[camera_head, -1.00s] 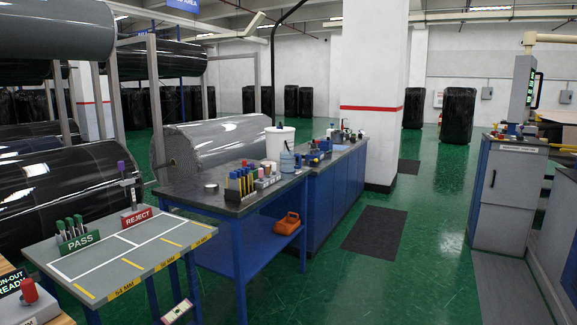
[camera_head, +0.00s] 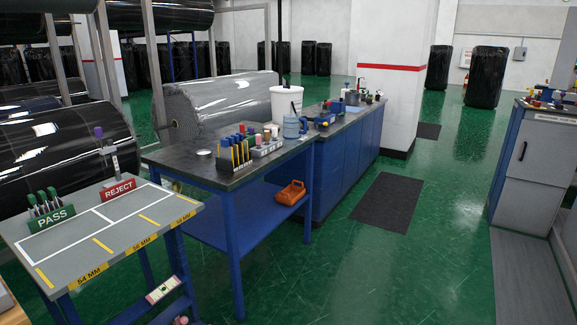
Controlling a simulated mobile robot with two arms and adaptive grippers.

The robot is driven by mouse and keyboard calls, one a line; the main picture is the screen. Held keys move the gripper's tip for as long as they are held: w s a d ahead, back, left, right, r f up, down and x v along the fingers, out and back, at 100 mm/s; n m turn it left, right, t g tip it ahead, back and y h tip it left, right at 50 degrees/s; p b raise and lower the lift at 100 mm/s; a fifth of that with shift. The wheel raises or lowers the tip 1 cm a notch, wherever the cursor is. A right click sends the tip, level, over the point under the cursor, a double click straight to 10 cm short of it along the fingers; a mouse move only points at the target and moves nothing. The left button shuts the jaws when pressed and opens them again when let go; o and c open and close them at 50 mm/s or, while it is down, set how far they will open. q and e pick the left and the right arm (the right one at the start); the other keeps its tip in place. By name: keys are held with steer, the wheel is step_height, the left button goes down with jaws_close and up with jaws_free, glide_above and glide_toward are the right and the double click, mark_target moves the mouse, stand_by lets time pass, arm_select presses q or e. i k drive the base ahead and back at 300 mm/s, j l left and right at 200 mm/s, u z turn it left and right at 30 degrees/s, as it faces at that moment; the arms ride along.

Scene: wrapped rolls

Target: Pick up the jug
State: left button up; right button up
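A small light-blue jug (camera_head: 291,127) with a dark blue handle-like part on its right stands upright on the dark top of the blue workbench (camera_head: 185,168), near its far right corner. A white bucket (camera_head: 287,103) stands close behind it. Neither of my grippers is in view.
A rack of coloured tubes (camera_head: 238,152) and a grey holder with bottles (camera_head: 267,143) stand left of the jug. A grey marked table (camera_head: 75,253) is at the front left. The green floor right of the bench is open around a dark mat (camera_head: 387,202).

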mark_target(291, 125)
steer(key=i+l+z, duration=0.3)
steer(key=i, duration=0.25)
steer(key=i+l+z, duration=0.35)
steer(key=i, duration=0.25)
steer(key=i+z, duration=0.3)
steer(key=i, duration=0.25)
